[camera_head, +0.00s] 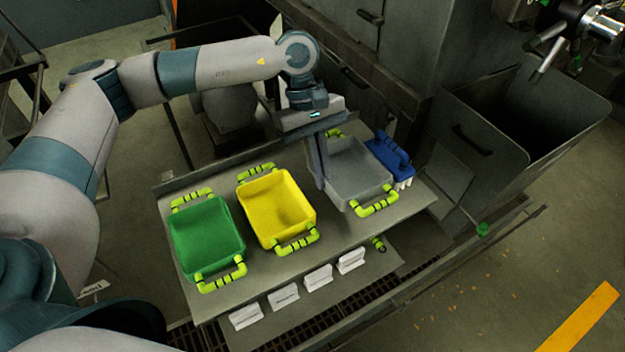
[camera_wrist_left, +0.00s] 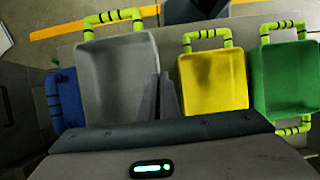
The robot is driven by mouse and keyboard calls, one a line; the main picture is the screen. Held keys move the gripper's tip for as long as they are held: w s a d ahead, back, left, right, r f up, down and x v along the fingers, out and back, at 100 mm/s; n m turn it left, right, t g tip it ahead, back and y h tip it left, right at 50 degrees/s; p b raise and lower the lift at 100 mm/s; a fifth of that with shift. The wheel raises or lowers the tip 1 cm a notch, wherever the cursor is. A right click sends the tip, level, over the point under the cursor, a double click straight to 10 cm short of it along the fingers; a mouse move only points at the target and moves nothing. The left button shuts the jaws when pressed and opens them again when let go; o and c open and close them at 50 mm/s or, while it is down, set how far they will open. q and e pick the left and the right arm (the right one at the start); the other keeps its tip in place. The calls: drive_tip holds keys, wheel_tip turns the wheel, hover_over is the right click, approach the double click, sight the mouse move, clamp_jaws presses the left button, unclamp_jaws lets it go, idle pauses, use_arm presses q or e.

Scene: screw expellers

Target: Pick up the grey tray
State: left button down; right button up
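The grey tray (camera_head: 360,172) stands upright at the right end of the grey table, with a yellow-green handle at each end. Its near handle (camera_head: 377,203) is clear; the far one is partly hidden behind my gripper. My left gripper (camera_head: 321,186) points down at the tray's left side, its thin fingers close together with nothing seen between them. In the left wrist view, the fingers (camera_wrist_left: 160,82) overlap the side of the grey tray (camera_wrist_left: 115,70) that faces the yellow tray. I cannot tell whether they touch it.
A yellow tray (camera_head: 276,207) and a green tray (camera_head: 205,236) stand left of the grey one. A blue handled object (camera_head: 389,154) is close on its right. Several white label holders (camera_head: 283,296) line the front edge. A dark machine stands behind.

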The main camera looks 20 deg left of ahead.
use_arm(q)
drive_tip(key=s+d+r+b, duration=0.1)
drive_tip(key=d, duration=0.1)
drive_tip(key=s+d+r+b, duration=0.1)
drive_tip(key=d+r, duration=0.1)
drive_tip(key=s+d+r+b, duration=0.1)
drive_tip(key=s+d, duration=0.1)
drive_tip(key=d, duration=0.1)
drive_tip(key=shift+r, duration=0.35)
drive_tip(key=shift+s+d+r, duration=0.15)
drive_tip(key=shift+d+r, duration=0.05)
drive_tip(key=shift+r, duration=0.05)
drive_tip(key=shift+s+f, duration=0.1)
